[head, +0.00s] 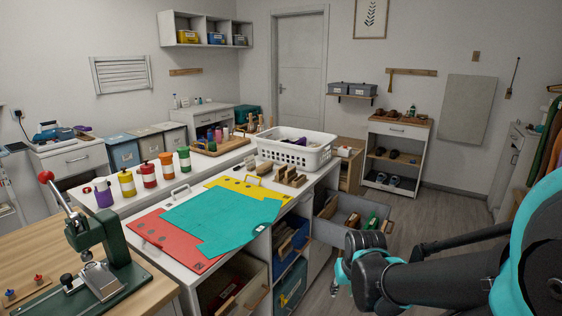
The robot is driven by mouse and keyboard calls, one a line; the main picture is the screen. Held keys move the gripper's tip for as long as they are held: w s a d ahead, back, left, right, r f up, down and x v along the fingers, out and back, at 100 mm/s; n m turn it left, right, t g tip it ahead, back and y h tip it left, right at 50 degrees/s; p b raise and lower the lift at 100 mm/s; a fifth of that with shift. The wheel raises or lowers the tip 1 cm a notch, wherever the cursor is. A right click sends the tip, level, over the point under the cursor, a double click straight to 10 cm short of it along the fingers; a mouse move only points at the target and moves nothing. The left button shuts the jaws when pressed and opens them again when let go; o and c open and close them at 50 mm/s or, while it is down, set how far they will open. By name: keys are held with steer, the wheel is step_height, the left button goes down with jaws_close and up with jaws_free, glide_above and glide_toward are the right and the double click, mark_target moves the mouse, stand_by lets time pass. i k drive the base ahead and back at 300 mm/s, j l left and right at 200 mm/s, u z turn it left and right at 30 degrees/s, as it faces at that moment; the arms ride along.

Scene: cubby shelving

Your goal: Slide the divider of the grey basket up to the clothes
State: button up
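A grey basket (325,232) sticks out from the cubby unit, right of centre. It holds brown and green items; I cannot tell which of them is the divider or clothes. My arm comes in from the right. My gripper (340,278) is in front of and below the basket, apart from it as far as I can see. It is small and partly hidden by my arm, so its fingers are unclear. A white perforated basket (297,155) with dark cloth-like contents stands on the counter above.
The counter bears teal (222,218), red (172,240) and yellow sheets, wooden blocks and several coloured bottles (148,175). Bins fill the cubbies below (290,288). A green press (100,245) stands on the wooden table at left. Floor (430,215) is free behind my arm.

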mark_target(328, 211)
steer(key=i+l, duration=0.9)
steer(key=l+u, duration=0.05)
